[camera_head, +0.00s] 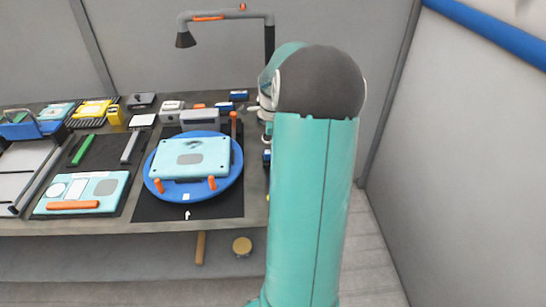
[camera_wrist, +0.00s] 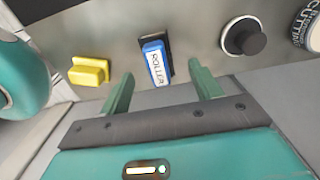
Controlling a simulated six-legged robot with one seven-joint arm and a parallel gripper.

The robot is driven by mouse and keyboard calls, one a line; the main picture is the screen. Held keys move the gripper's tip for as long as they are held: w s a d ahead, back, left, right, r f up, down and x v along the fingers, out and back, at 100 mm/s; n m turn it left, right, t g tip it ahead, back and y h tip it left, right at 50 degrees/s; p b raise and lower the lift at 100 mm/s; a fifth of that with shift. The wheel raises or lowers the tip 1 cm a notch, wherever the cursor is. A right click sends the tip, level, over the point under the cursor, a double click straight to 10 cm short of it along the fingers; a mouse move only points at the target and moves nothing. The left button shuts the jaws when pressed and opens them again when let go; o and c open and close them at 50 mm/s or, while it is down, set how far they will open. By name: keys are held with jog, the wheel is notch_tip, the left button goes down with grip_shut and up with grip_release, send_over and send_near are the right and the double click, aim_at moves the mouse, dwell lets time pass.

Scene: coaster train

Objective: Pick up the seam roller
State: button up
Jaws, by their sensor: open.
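The seam roller (camera_wrist: 157,64) shows in the wrist view as a blue block with a white label reading "ROLLER", on a grey surface with a dark piece behind it. My gripper (camera_wrist: 162,72) is open, with its two green fingers apart. In the picture the roller lies between the fingertips; I cannot tell how much height separates them. Nothing is held. In the head view my arm hides the gripper, and I cannot make out the roller for sure.
In the wrist view a yellow block (camera_wrist: 88,72) lies left of the roller, a black round knob (camera_wrist: 243,38) right, and a labelled round container (camera_wrist: 312,30) far right. In the head view the workbench (camera_head: 110,228) holds a blue turntable (camera_head: 229,183) with a pale teal panel (camera_head: 191,157).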

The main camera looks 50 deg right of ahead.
notch_tip(320, 180, down, 5)
jog(key=shift+a+f, duration=0.1)
jog(key=c, duration=1.3)
jog(key=shift+r, duration=0.2)
jog(key=shift+r, duration=0.6)
jog(key=a+r, duration=0.3)
jog(key=a, duration=0.1)
jog(key=w+a+r, duration=0.1)
jog(key=a+r, duration=0.3)
jog(key=a, duration=0.1)
jog(key=w+a+r, duration=0.1)
jog(key=a+r, duration=0.3)
jog(key=a, duration=0.1)
jog(key=shift+w+r, duration=0.1)
jog(key=shift+r, duration=0.15)
jog(key=o, duration=0.5)
jog(key=shift+c, duration=0.8)
